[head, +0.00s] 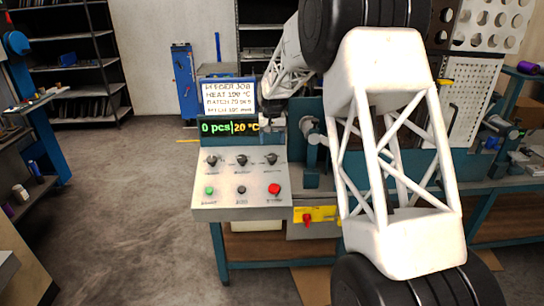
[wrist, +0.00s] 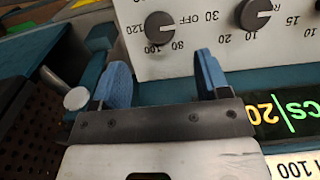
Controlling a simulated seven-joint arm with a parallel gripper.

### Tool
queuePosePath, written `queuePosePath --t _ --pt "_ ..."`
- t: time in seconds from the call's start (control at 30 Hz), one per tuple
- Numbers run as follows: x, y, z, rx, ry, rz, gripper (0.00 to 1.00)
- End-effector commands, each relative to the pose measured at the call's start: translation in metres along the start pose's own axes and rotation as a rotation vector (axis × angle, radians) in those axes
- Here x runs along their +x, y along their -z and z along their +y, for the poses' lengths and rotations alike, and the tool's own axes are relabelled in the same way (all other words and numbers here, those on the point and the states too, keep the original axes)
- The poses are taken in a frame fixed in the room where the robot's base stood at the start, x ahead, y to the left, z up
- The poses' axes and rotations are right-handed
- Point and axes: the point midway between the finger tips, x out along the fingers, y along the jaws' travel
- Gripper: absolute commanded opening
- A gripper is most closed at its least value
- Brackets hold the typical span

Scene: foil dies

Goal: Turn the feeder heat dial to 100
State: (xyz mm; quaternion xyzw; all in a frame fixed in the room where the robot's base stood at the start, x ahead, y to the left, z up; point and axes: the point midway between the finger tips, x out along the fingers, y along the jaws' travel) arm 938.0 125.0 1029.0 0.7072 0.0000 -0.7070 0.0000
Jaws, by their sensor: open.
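The feeder panel (head: 240,183) carries three black dials in a row. The right dial (head: 271,158) shows in the wrist view as a black knob (wrist: 160,28), upside down, with OFF, 80 and 120 printed around it. I take it for the heat dial; its own name is not readable. A pale line crosses its face, but I cannot tell its exact setting. My gripper (wrist: 163,68) is open and empty, its two blue fingers apart, with the knob beyond the gap and not touched. In the head view it is above the panel's right side, partly hidden.
A job screen (head: 228,92) reads heat 100 °C. The display (head: 228,128) below it reads 0 pcs and 20 °C. A middle dial (wrist: 254,14) is beside the right one. Green and red buttons (head: 274,190) are lower on the panel. Metal machine parts (head: 312,140) stand to the right.

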Motion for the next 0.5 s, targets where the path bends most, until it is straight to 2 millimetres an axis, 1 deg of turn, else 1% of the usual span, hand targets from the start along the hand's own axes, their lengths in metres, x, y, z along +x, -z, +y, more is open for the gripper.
queuePosePath --t 0.27,0.37,0.5 --pt "0.003 0.000 0.000 0.000 0.000 -0.001 0.69" --pt "0.008 0.000 0.000 0.000 0.000 -0.001 0.69" --pt "0.021 0.000 0.000 0.000 0.000 -0.001 0.69"
